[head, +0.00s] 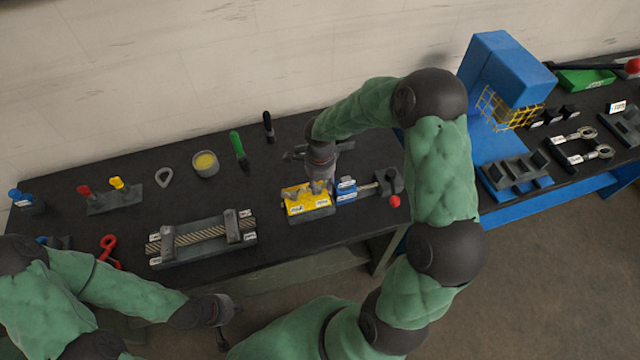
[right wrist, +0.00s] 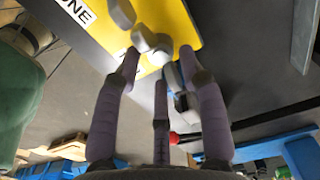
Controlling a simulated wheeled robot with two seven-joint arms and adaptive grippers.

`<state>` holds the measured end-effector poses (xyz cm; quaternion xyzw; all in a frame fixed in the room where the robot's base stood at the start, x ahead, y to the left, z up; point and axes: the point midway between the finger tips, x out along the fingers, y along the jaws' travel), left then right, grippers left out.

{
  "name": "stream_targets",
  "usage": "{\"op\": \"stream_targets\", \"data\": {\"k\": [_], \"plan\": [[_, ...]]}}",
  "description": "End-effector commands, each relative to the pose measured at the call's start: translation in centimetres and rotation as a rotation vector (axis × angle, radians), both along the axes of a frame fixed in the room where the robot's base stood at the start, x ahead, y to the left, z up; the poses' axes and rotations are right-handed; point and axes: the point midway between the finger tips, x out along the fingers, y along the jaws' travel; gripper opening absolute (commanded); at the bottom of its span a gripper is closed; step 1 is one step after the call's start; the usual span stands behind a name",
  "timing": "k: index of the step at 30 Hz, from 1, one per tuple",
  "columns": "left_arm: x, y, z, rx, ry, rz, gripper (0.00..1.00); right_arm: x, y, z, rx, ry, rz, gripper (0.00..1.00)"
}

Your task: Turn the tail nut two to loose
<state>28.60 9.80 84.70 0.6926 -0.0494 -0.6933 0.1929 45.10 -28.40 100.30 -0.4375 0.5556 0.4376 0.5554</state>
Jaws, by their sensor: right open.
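A yellow block (head: 306,207) with white labels stands on the table. My right gripper (head: 321,187) points down at it. In the right wrist view the yellow block (right wrist: 185,22) carries several grey rounded pieces (right wrist: 143,38) in a row. Which one is tail nut two I cannot tell. My right gripper (right wrist: 165,70) has its padded fingers apart, around the near end of this row, with no clear grip. A blue labelled block (head: 346,188) sits just right of the yellow one. My left gripper (head: 222,338) hangs in front of the table, its fingers too small to judge.
A grey fixture with a rope-like strand (head: 200,236) lies left of the yellow block. A red ball knob (head: 394,201) stands to its right. Behind are a green-handled tool (head: 237,145) and a cup with yellow contents (head: 205,163). A blue machine (head: 505,75) stands far right.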

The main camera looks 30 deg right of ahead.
Motion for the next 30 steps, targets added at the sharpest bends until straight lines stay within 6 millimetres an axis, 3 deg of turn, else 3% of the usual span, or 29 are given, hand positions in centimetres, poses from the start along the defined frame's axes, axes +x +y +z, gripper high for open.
{"op": "stream_targets", "data": {"k": [12, 16, 17, 30], "plan": [[0.01, 0.01, -0.01, 0.000, 0.000, 0.000, 0.00, 0.01, 0.01, -0.77, 0.000, -0.001, 0.000, 0.41], [0.01, 0.00, -0.02, 0.000, 0.000, 0.000, 0.00, 0.00, 0.01, -0.76, 0.000, 0.000, 0.001, 0.04], [0.01, 0.00, -0.02, 0.000, 0.000, 0.000, 0.00, 0.00, 0.01, -0.76, 0.000, 0.000, 0.001, 0.00], [0.01, 0.00, -0.60, 0.000, 0.000, 0.000, 0.00, 0.00, -0.02, -0.85, 0.000, 0.000, 0.073, 0.00]]}}
